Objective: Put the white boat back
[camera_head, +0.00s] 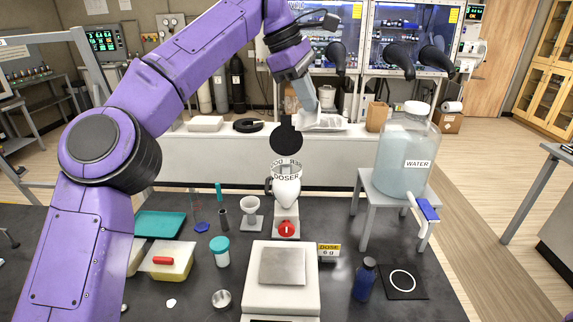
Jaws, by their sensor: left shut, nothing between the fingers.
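I cannot tell for sure which thing is the white boat. A small flat white piece (171,303) lies on the dark bench at the lower left. A pale, shallow tray-like shape (322,122) shows just beyond my left gripper, over the far white counter. My left gripper (311,106) is shut and empty, high above the bench, with its fingers pointing down. It overlaps the tray-like shape in the picture, and I cannot tell whether they touch. My right gripper is not in view.
A white doser (286,190) stands mid-bench, below a black disc (286,138). A balance (281,299) is in front. A large water jug (404,150) sits on a stand (372,190) at right. A blue bottle (365,279), teal-lidded jar (220,251) and teal tray (160,224) stand around.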

